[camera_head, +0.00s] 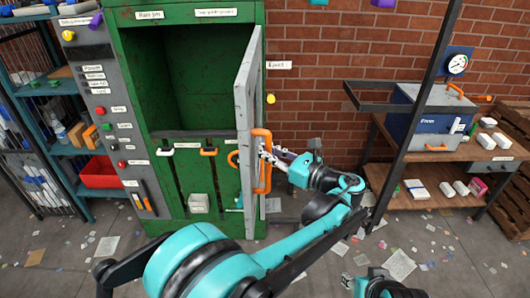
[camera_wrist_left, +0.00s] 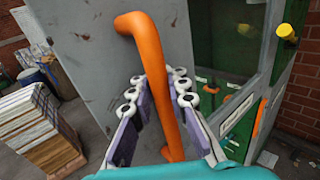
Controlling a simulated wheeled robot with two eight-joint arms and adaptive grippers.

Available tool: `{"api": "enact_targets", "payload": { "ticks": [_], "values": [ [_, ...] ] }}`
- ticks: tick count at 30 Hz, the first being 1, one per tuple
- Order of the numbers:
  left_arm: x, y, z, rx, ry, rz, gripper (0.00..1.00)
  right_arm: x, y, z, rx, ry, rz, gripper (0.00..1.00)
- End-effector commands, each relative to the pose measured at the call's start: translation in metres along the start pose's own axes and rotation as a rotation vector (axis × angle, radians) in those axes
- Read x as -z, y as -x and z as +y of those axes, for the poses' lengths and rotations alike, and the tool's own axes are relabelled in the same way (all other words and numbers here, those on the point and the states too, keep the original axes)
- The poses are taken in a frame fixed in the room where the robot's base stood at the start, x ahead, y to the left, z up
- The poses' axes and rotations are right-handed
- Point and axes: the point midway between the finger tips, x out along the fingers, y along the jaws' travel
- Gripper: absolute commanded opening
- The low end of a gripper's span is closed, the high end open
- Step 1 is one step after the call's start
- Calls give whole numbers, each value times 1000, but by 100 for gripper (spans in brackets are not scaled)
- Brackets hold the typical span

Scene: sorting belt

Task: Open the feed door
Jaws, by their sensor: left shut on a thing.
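The feed door (camera_head: 246,95) is a grey panel on the green cabinet (camera_head: 186,14). It stands swung out at the opening's right side, seen nearly edge-on, and the dark interior shows. Its orange bar handle (camera_head: 262,178) is on the face toward the right. My left gripper (camera_head: 267,156) is shut around this handle. In the left wrist view, the fingers (camera_wrist_left: 158,103) lie on both sides of the orange handle (camera_wrist_left: 150,50), with the grey door (camera_wrist_left: 90,40) behind it.
A grey panel of labelled buttons (camera_head: 100,85) stands left of the opening. A red bin (camera_head: 99,172) is on the left shelf. A workbench (camera_head: 455,150) with a blue box stands at the right. Paper scraps litter the floor.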

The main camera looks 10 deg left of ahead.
Motion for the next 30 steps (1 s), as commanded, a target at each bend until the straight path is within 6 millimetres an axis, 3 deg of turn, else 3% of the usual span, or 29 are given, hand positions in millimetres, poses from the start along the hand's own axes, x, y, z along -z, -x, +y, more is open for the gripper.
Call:
{"api": "enact_targets", "payload": {
  "ticks": [15,16,18,26,30],
  "values": [
    [3,2,0,1,-1,7,0,0,0,0,0,0,0,40],
    [3,2,0,1,-1,7,21,0,0,0,0,0,0,40],
    [3,1,0,2,-1,6,37,0,0,0,0,0,0,40],
    [1,1,-1,3,0,3,37,0,0,0,0,0,0,40],
    [1,10,-2,6,0,3,37,0,0,0,0,0,0,40]
  ]
}}
